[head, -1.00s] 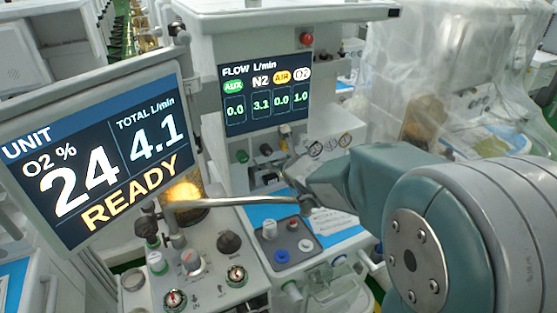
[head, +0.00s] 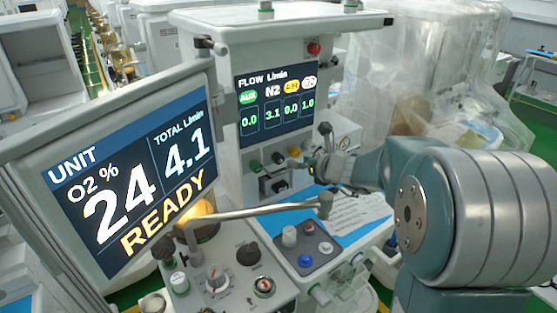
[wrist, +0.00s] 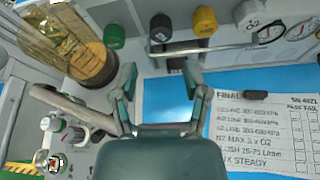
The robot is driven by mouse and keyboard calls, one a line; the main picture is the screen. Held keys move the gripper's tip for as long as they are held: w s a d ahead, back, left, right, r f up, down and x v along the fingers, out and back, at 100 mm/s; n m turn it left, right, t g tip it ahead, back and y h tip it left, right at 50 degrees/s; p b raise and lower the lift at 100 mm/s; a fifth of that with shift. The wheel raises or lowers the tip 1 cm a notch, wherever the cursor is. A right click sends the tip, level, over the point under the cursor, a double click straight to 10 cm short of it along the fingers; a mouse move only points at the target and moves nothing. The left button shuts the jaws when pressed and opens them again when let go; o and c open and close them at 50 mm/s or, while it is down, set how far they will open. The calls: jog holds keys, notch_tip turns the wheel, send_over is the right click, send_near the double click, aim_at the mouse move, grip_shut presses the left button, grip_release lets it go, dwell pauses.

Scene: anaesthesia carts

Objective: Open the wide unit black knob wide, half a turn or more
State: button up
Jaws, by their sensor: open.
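A black knob (wrist: 160,28) sits between a green knob (wrist: 115,36) and a yellow knob (wrist: 204,22) in a row on the flow unit. In the head view this black knob (head: 279,158) is small, below the flow screen (head: 276,98), which reads N2 3.1. My gripper (wrist: 160,86) is open and empty, its two fingers spread over the blue mat, pointing toward the row. The black knob lies ahead of the fingertips, roughly between them in the picture, apart from them. In the head view my gripper (head: 328,168) is just right of the row.
A metal bar (head: 255,212) crosses in front of the unit. The left screen (head: 130,180) reads READY. Another black knob (head: 248,253) stands on the near panel. A printed sheet (wrist: 262,125) lies on the blue mat (wrist: 165,103). An amber canister (wrist: 65,40) stands left.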

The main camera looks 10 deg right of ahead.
aim_at(281, 159)
jog(key=shift+s+f, duration=0.1)
jog(key=shift+f, duration=0.05)
jog(key=x, duration=1)
jog(key=shift+w+a+f, duration=0.15)
jog(key=shift+w+a, duration=0.1)
jog(key=shift+w, duration=0.05)
jog(key=shift+d, duration=0.25)
jog(key=shift+c, duration=0.5)
jog(key=c, duration=0.5)
jog(key=shift+a, duration=0.1)
grip_shut()
